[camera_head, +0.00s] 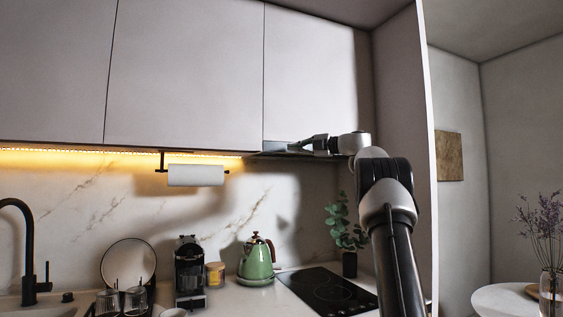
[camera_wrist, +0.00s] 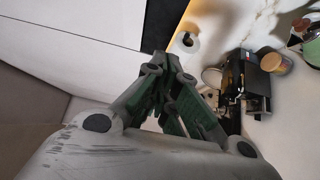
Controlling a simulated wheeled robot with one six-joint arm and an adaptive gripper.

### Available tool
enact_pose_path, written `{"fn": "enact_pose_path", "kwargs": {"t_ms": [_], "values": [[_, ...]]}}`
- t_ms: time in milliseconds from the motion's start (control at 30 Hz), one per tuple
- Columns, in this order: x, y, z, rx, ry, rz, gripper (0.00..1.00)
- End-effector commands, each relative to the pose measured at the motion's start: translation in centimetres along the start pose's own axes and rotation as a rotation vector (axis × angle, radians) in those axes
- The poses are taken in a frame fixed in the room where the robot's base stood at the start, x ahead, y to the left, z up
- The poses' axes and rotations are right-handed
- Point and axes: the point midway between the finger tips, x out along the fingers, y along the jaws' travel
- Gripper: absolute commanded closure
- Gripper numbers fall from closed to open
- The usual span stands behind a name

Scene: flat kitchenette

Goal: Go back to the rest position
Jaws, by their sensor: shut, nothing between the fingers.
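My gripper (camera_head: 293,147) is raised at the end of my arm, in front of the underside of the upper cabinets, and points left in the head view. It also shows in the wrist view (camera_wrist: 165,62), where its fingers come together at the tips. The gripper is shut and holds nothing. It is above the counter and apart from the things standing on it. I cannot tell from the head view how close it is to the hood edge.
Upper cabinets (camera_head: 185,75) fill the wall behind. Below are a paper towel roll (camera_head: 196,175), a coffee machine (camera_head: 189,271), a green kettle (camera_head: 257,262), a black hob (camera_head: 328,291) and a potted plant (camera_head: 349,262). A tall side panel (camera_head: 402,125) stands by my arm. A round table (camera_head: 502,300) is at right.

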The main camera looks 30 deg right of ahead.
Motion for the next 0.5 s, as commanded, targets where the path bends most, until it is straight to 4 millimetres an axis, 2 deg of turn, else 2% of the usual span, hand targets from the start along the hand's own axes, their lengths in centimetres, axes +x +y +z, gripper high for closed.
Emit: {"fn": "enact_pose_path", "kwargs": {"t_ms": [167, 267, 367, 400, 500], "values": [[-0.1, 0.0, 0.2, 0.0, -0.001, 0.0, 1.0], [0.3, 1.2, -0.2, 0.009, -0.024, 0.027, 1.0], [1.0, 4.6, -1.3, 0.055, -0.105, 0.115, 1.0], [1.1, 6.2, -1.9, 0.09, -0.159, 0.163, 1.0], [0.2, 9.5, -3.5, 0.232, -0.328, 0.292, 1.0]]}}
